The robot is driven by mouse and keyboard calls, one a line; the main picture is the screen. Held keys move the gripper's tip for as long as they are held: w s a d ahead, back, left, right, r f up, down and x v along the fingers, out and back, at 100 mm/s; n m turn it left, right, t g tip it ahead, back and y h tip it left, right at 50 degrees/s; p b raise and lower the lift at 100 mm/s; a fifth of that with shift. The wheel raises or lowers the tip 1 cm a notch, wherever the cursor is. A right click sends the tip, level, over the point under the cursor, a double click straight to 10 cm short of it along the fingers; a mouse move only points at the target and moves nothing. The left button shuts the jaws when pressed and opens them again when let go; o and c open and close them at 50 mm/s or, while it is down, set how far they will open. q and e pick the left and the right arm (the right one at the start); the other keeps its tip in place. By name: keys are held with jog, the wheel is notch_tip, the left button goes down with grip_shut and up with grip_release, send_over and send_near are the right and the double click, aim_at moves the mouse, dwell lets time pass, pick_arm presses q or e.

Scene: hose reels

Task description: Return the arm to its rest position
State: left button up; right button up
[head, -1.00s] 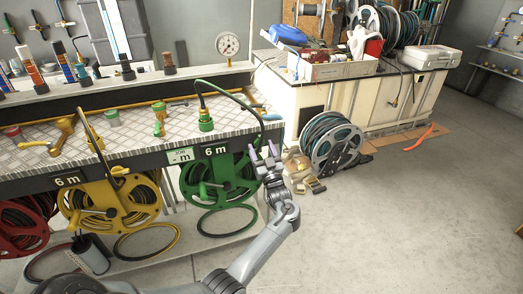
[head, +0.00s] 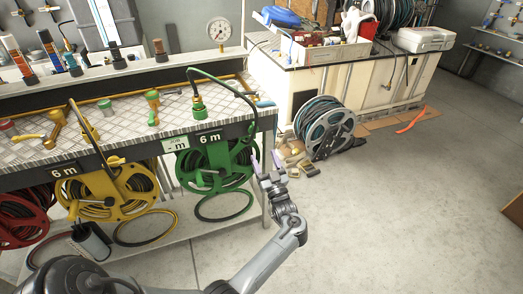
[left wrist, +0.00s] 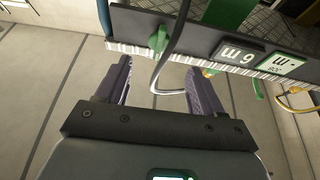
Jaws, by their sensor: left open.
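My left gripper (head: 268,165) is open and empty in the head view, beside the right end of the workbench (head: 225,124). Its arm comes up from the bottom edge. The green hose reel (head: 215,165) is just left of the gripper, under the "6 m" label. In the left wrist view the two purple-grey fingers of the gripper (left wrist: 160,85) stand apart. A thin grey curved hose or cable (left wrist: 170,55) hangs across the gap between them, and I cannot tell whether it touches a finger. My right gripper is not in view.
A yellow reel (head: 112,190) and a red reel (head: 18,218) hang further left under the bench. A grey-green hose reel (head: 325,128) stands on the floor right of the gripper. A white cabinet (head: 335,90) stands behind it. The floor (head: 400,215) at right is clear.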

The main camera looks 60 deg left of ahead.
pick_arm(q)
jog(key=shift+s+d+f, duration=0.1)
jog(key=shift+d, duration=0.2)
